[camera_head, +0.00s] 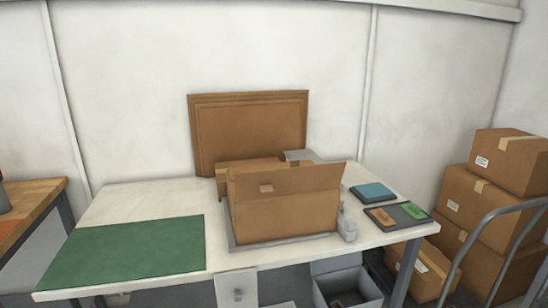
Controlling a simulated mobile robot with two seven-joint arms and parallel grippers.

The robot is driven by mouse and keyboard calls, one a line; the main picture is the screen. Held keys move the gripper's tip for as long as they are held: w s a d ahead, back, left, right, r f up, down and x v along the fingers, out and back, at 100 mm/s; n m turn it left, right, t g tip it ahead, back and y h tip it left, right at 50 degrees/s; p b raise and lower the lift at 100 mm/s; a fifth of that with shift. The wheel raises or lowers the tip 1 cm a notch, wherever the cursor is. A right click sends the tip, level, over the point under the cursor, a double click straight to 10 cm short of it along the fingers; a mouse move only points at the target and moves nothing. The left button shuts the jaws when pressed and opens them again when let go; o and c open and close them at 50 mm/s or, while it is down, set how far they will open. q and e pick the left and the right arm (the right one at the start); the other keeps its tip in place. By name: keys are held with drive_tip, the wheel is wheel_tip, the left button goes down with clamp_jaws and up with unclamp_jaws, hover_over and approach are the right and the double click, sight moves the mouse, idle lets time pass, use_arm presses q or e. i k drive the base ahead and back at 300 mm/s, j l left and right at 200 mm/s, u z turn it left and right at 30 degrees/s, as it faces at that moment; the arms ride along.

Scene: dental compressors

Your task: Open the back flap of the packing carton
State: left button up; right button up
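The packing carton (285,218) is a brown box near the middle of the white table, in the head view. Its front panel faces me. Above a fold line, a flap with a small piece of tan tape stands upright along the near side. This raised flap hides the carton's inside and most of its far side. Brown cardboard with a strip of tape (221,182) shows behind it at the left; I cannot tell whether it is the back flap or another box. Neither of my grippers is in view.
The white table (150,203) holds a green mat (130,247) at left, a blue item (373,192) and a dark tray (398,216) at right. A brown panel (250,125) leans behind the carton. Stacked boxes (480,200) and a grey cart rail stand at far right.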

sight(292, 163)
drive_tip(key=i+l+u, duration=0.15)
drive_tip(key=u, duration=0.25)
drive_tip(key=i+l+u, duration=0.1)
drive_tip(key=l+u, duration=0.15)
drive_tip(key=u, duration=0.15)
drive_tip(key=l+u, duration=0.15)
drive_tip(key=l, duration=0.3)
drive_tip(key=i+l+u, duration=0.2)
drive_tip(key=l, duration=0.25)
drive_tip(key=l+u, duration=0.1)
drive_tip(key=l, duration=0.8)
